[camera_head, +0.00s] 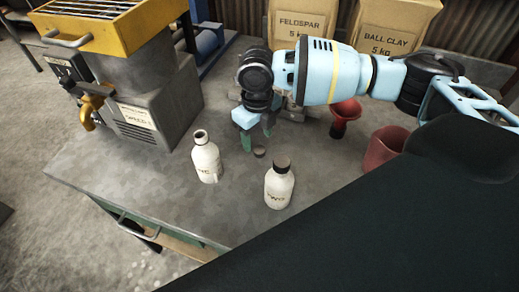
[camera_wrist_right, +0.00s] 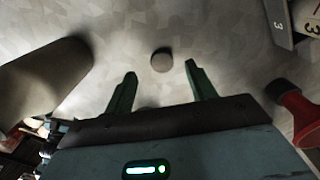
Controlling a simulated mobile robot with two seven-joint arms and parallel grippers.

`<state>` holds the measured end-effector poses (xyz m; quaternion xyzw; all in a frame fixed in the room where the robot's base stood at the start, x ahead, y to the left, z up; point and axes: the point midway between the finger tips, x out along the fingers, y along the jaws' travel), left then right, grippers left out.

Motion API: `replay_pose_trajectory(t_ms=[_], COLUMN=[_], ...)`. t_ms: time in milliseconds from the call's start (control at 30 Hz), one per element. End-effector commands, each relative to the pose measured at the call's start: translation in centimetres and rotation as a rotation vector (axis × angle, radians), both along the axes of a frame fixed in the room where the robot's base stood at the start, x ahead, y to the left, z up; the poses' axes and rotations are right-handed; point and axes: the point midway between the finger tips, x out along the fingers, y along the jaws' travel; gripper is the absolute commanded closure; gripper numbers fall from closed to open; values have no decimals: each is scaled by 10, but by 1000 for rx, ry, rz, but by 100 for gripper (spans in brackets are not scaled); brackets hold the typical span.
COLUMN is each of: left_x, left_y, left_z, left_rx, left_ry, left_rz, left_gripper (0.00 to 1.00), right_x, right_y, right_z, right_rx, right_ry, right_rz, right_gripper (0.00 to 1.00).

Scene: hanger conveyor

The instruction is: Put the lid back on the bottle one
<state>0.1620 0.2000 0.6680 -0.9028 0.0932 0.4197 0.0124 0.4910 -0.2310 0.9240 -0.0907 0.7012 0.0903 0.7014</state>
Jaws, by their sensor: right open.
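An uncapped white bottle (camera_head: 206,160) stands upright on the grey table, its dark mouth showing. A second white bottle (camera_head: 279,186) with a dark cap stands to its right; the labels are too small to read surely. A small round lid (camera_head: 260,152) lies on the table between them and farther back. My right gripper (camera_head: 257,134) is open and empty, low over the table just behind the lid. In the right wrist view the lid (camera_wrist_right: 161,60) lies ahead of the gap between the open green fingers (camera_wrist_right: 160,76), apart from both. My left gripper is not in view.
A grey machine (camera_head: 160,110) with a yellow top stands at the left. A red funnel (camera_head: 345,115) and a red cup (camera_head: 384,147) stand at the right. Feldspar (camera_head: 300,22) and ball clay (camera_head: 392,28) bags stand behind. The table's front left is clear.

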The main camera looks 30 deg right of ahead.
Motion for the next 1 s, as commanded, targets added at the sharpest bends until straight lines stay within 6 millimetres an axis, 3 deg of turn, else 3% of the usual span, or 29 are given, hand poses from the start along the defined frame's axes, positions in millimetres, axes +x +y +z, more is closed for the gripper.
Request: replay_pose_trajectory(t_ms=[300, 700, 1000], left_x=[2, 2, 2], left_y=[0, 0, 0], left_z=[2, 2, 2], left_rx=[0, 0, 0], left_ry=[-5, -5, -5], left_rz=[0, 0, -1], left_gripper=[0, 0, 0], right_x=[-4, -4, -4], right_y=[-3, -3, -3], right_z=[-39, -41, -41], right_rx=[1, 1, 1], right_ry=[1, 0, 0], right_rz=[-1, -1, -1], right_gripper=[44, 45, 85])
